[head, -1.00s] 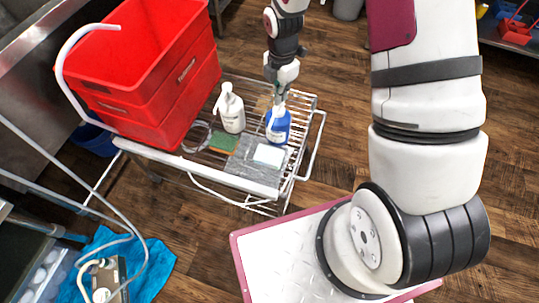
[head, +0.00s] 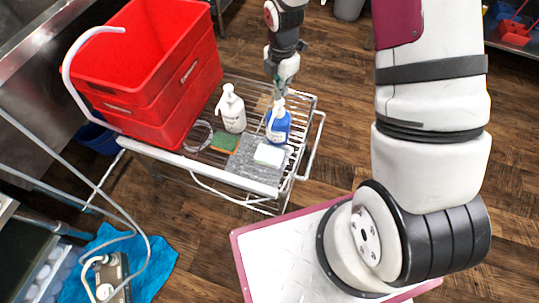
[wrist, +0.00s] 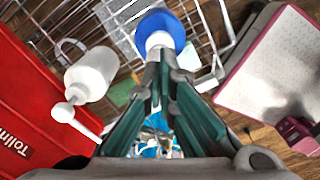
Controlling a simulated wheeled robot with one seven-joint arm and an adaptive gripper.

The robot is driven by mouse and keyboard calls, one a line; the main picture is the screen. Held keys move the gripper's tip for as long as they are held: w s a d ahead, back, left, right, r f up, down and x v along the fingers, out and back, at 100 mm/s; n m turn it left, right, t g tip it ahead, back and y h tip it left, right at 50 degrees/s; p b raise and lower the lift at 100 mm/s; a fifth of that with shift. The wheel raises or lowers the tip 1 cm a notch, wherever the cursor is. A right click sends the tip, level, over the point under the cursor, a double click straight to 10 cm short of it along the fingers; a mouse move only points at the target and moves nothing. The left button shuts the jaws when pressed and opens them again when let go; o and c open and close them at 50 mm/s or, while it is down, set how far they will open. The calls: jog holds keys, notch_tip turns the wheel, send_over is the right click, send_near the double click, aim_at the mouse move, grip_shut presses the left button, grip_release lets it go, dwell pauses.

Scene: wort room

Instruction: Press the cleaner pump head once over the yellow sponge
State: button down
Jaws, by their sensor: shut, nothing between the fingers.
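The blue bottle (head: 278,127) with a white pump head (head: 277,104) stands upright on the wire cart's right side. In the wrist view, its blue body (wrist: 163,24) and white pump top (wrist: 159,41) lie just beyond my fingertips. My gripper (head: 280,95) is shut and empty, pointing down right above that pump head; whether it touches cannot be told. A pale block (head: 269,155), perhaps a sponge, lies on the grey cloth in front of the bottle. A green sponge (head: 223,141) with an orange-yellow edge lies to its left. No plainly yellow sponge shows.
A white pump bottle (head: 232,110) stands left of the blue one, and in the wrist view (wrist: 90,74). Red stacked crates (head: 160,105) fill the cart's left side. The grey cloth (head: 247,165) covers its front. Wooden floor lies to the right.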

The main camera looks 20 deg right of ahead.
jog(key=shift+r, duration=0.1)
jog(key=shift+r+p, duration=2.15)
jog(key=shift+r, duration=0.75)
jog(key=s+d+r+m+t+p, duration=0.1)
jog(key=s+r+m, duration=0.25)
jog(key=r, duration=0.45)
jog(key=s+r+m+h+p, duration=0.1)
jog(key=s+r+m+p, duration=0.2)
jog(key=r, duration=0.6)
jog(key=s+d+r+m+t, duration=0.1)
jog(key=s+r+m, duration=0.35)
jog(key=r, duration=0.35)
jog(key=s+r+m+p, duration=0.1)
jog(key=s+r+m, duration=0.3)
jog(key=s, duration=0.3)
jog(key=s+a+r+m+t+p, duration=0.1)
jog(key=s+r+m, duration=0.3)
jog(key=s, duration=0.3)
jog(key=s+r+m+t+y+p, duration=0.1)
jog(key=s+r+m, duration=0.2)
jog(key=s, duration=0.4)
jog(key=shift+a+r+m+p, duration=0.35)
jog(key=shift+r+m, duration=0.05)
jog(key=shift+r, duration=0.35)
